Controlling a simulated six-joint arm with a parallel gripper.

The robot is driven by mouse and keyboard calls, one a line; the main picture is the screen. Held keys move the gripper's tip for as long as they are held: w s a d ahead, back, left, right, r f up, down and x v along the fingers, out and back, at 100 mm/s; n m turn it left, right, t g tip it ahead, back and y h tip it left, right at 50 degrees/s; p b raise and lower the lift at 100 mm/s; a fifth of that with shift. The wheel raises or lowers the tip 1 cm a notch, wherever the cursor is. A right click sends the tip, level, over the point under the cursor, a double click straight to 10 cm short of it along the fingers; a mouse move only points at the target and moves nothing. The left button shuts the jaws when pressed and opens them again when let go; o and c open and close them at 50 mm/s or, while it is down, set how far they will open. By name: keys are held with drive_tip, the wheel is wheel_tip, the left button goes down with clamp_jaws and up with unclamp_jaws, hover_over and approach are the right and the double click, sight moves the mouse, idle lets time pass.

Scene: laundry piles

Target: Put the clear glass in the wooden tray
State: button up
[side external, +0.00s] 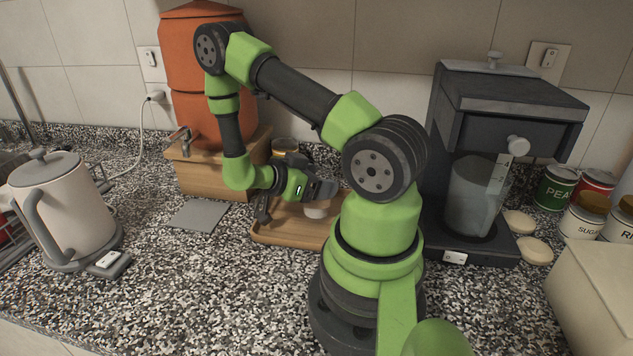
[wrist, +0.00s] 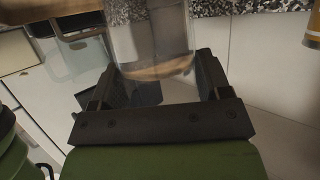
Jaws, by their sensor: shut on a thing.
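The clear glass (wrist: 148,35) is between the two fingers of my gripper (wrist: 153,78) in the wrist view. My gripper is shut on it, and the counter and a tan strip show through its wall. In the side view my gripper (side external: 320,190) is over the wooden tray (side external: 285,232), near its back right part. The glass cannot be clearly made out there. A small whitish cup-like thing (side external: 317,209) shows just below the fingers, over the tray. I cannot tell whether it stands on the tray. My arm's base hides the tray's right end.
An orange dispenser (side external: 203,110) on a wooden stand (side external: 212,180) is behind left. A grey mat (side external: 198,215) lies left of the tray, and a kettle (side external: 70,205) is farther left. A coffee machine (side external: 505,110) stands at right. The front left counter is clear.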

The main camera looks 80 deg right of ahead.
drive_tip(key=shift+f, duration=0.2)
drive_tip(key=shift+f, duration=0.1)
drive_tip(key=o, duration=1.2)
